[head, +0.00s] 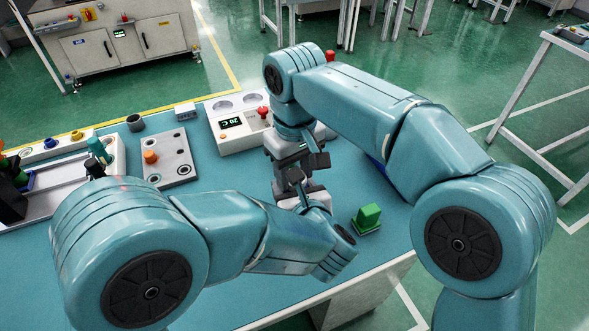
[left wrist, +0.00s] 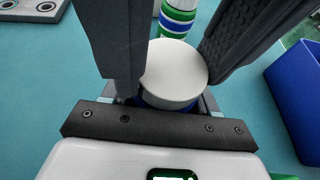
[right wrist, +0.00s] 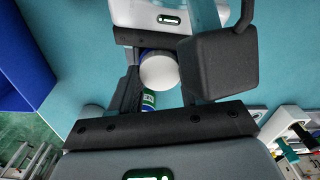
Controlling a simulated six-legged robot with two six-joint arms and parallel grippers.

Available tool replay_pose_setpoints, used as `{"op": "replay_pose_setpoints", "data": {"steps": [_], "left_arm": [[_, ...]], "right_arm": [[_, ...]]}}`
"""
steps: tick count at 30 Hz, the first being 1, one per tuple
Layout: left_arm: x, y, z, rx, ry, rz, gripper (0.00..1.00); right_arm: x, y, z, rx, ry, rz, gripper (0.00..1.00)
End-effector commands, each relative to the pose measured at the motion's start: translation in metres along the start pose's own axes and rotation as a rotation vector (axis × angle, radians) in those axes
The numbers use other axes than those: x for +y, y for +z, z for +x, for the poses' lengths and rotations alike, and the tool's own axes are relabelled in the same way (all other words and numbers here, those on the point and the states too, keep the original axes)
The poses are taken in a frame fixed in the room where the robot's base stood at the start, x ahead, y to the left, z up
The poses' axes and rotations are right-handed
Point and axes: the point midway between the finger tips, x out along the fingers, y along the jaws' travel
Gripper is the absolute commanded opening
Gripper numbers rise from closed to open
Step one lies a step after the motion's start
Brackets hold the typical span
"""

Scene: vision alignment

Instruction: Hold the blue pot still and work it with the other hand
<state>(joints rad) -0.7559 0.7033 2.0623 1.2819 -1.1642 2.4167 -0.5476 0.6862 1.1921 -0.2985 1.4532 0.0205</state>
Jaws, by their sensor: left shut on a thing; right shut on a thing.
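The blue pot shows in the left wrist view as a round white top (left wrist: 174,72) with a blue edge below it. The right wrist view also shows this white top (right wrist: 158,72) and a strip of blue. My left gripper (head: 291,186) is shut on the blue pot, with a finger on either side. My right gripper (head: 300,165) comes down from above at the same spot and is also shut on the pot. In the head view the two grippers hide the pot. A white, green and blue banded piece (left wrist: 178,18) shows beyond the white top.
A green block (head: 368,217) sits near the table's right front. A blue bin (left wrist: 300,100) stands beside the grippers, mostly hidden in the head view. A white device with a display (head: 238,124), a grey plate with an orange knob (head: 165,160) and a dark cup (head: 135,122) stand left.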

Motion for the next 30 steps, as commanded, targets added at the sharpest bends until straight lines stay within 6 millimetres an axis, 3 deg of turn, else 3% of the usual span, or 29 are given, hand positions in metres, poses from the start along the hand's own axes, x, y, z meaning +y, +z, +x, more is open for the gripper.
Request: {"op": "replay_pose_setpoints", "data": {"steps": [5, 6, 8, 16, 26, 27, 30], "left_arm": [[0.0, 0.0, 0.0, -0.001, 0.0, 0.0, 0.0], [0.0, 0.0, 0.0, -0.001, 0.0, 0.0, 0.0], [0.0, 0.0, 0.0, -0.001, 0.0, 0.0, 0.0], [0.0, 0.0, 0.0, -0.001, -0.001, 0.0, 0.0], [0.0, 0.0, 0.0, 0.0, 0.0, 0.0, 0.0], [0.0, 0.0, 0.0, 0.0, 0.0, 0.0, 0.0], [0.0, 0.0, 0.0, -0.001, 0.0, 0.0, 0.0]], "right_arm": [[0.0, 0.0, 0.0, 0.0, 0.0, 0.002, 0.1], [0.0, 0.0, 0.0, 0.0, 0.0, 0.003, 0.53], [0.0, 0.0, 0.0, 0.0, 0.0, 0.003, 0.72], [-0.001, 0.0, -0.004, 0.0, -0.001, 0.004, 0.72], [-0.001, 0.0, -0.044, 0.001, 0.0, 0.005, 0.72], [0.0, 0.0, -0.045, 0.0, 0.0, 0.006, 0.59], [0.0, -0.001, -0.049, 0.001, 0.0, 0.061, 0.57]]}}
